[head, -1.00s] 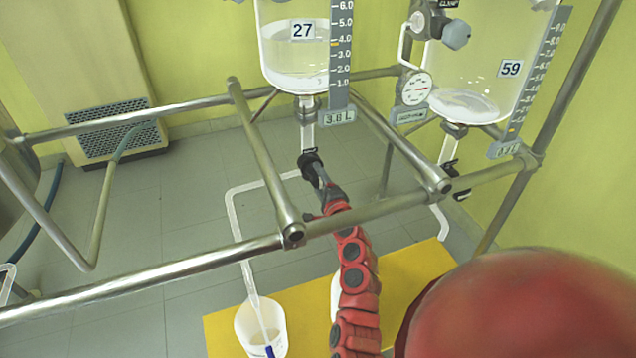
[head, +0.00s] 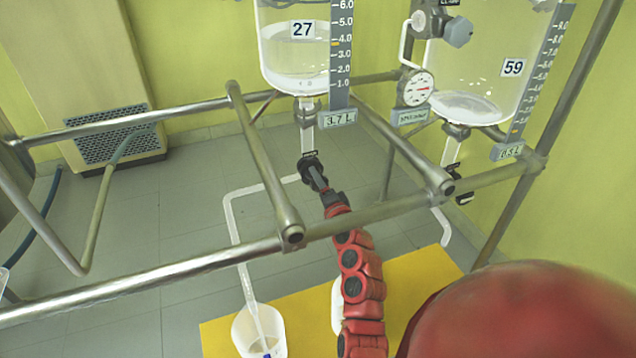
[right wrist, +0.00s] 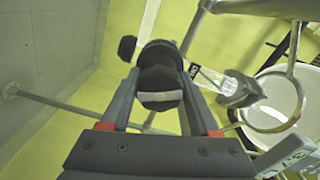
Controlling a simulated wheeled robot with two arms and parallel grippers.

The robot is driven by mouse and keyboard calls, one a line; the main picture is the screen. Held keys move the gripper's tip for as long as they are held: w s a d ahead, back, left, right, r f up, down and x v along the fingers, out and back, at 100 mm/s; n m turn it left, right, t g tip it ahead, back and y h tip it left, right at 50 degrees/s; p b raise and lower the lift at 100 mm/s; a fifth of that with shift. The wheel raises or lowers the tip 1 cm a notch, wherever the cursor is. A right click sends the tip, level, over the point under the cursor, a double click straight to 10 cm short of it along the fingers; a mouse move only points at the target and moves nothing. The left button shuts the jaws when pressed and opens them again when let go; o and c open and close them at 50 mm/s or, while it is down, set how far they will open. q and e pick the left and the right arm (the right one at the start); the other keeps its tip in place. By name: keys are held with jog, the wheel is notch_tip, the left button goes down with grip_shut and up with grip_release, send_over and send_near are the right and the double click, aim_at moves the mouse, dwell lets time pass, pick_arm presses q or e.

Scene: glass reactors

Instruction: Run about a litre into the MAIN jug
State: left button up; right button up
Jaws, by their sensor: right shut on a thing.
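Glass reactor 27 (head: 293,65) holds clear liquid, and its display (head: 338,119) reads 3.7 L. Below it is the drain valve (head: 309,165). My right gripper (head: 318,183) is shut on this valve's dark handle. In the right wrist view, the fingers sit on both sides of a dark rounded handle (right wrist: 160,78). A clear outlet pipe (head: 233,225) bends left and down from the valve to a white jug (head: 258,335), with a pale streak reaching into it. I cannot read a MAIN label. The left gripper is not in view.
Reactor 59 (head: 480,85) stands at the right with its own drain pipe (head: 440,220). A second white jug (head: 337,305) is partly hidden behind my right arm on the yellow mat (head: 420,285). Steel rails (head: 150,275) cross in front of the reactors.

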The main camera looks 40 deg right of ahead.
jog(key=shift+f, duration=0.1)
jog(key=o, duration=1.4)
jog(key=p+v, duration=0.1)
jog(key=v, duration=1.6)
jog(key=shift+s, duration=0.25)
